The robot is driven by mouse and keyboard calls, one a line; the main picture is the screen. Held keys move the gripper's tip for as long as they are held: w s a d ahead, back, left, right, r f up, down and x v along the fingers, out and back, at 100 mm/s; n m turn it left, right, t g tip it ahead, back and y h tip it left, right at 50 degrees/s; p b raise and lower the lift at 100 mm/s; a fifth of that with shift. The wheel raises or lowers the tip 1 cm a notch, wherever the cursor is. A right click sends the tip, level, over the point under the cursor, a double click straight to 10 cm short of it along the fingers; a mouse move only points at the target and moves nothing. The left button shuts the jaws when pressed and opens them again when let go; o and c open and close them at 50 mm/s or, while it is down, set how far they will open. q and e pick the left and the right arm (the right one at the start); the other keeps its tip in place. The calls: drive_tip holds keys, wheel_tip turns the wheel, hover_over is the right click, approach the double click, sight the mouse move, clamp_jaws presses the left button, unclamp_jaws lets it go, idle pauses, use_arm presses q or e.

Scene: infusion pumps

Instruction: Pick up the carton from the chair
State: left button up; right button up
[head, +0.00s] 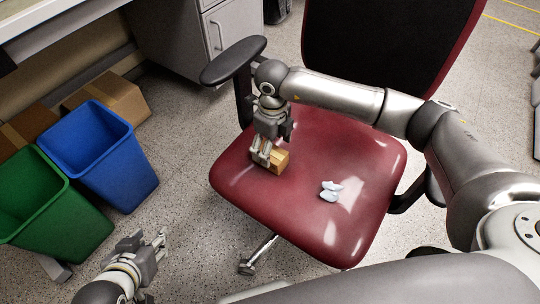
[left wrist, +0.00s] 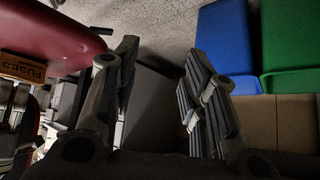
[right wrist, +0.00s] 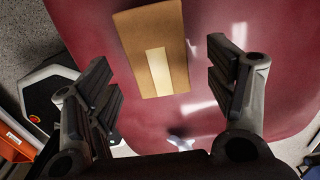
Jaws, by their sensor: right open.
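The small tan carton (head: 281,161) rests on the red seat of the chair (head: 310,225). In the right wrist view the carton (right wrist: 150,47) lies ahead of and between the fingers, with a pale strip on its top. In the left wrist view its side (left wrist: 22,67) shows the letters "FUSES". My right gripper (head: 262,158) points down at the carton and partly hides it in the head view. Its fingers are apart, with no visible grip on the carton. My left gripper (head: 146,246) is open and empty, low beside the chair.
The chair's left armrest (head: 233,60) stands close to my right gripper. A blue bin (head: 103,160), a green bin (head: 45,205) and brown boxes (head: 110,97) stand at left. Speckled floor (head: 180,225) is clear between bins and chair.

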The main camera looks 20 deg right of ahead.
drive_tip(key=f, duration=0.3)
drive_tip(key=shift+w+a+f+b, duration=0.15)
drive_tip(key=shift+a+b, duration=0.05)
drive_tip(key=shift+b, duration=0.15)
drive_tip(key=shift+f, duration=0.35)
use_arm(q)
drive_tip(key=w+r+t, duration=0.1)
drive_tip(key=w+d+r+t, duration=0.1)
drive_tip(key=w, duration=0.1)
drive_tip(key=w+r+t+h, duration=0.1)
drive_tip(key=shift+w+d+r, duration=0.2)
drive_tip(key=shift+d, duration=0.1)
use_arm(e)
drive_tip(key=shift+c, duration=0.2)
drive_tip(key=c, duration=0.9)
